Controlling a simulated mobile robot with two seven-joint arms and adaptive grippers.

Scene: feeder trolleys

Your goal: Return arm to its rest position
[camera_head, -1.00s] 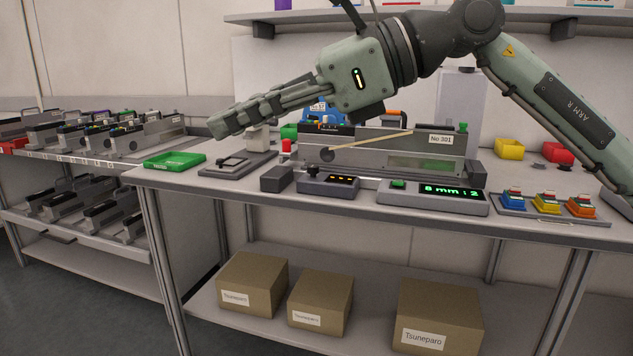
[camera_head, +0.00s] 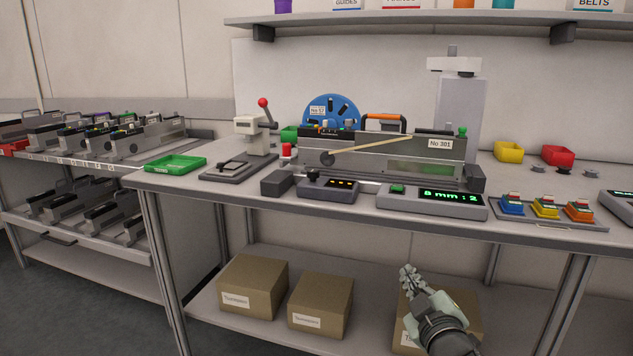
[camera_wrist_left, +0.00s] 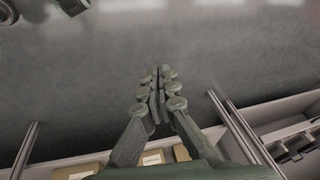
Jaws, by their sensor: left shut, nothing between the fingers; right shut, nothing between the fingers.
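My right gripper (camera_head: 408,271) is low in the head view, in front of the bench's lower shelf and its right cardboard box. It points up and slightly left, its fingers are together, and it holds nothing. My right arm comes in from the bottom edge, clear of the worktop. My left gripper does not show in the head view. In the left wrist view my left gripper (camera_wrist_left: 158,76) is shut and empty above the grey floor (camera_wrist_left: 90,60).
The bench (camera_head: 330,212) carries a feeder marked No 301 (camera_head: 380,160), a blue reel (camera_head: 331,113), a lever press (camera_head: 255,130), a green tray (camera_head: 176,164) and a display box (camera_head: 432,199). Feeder trolleys (camera_head: 60,157) stand at left.

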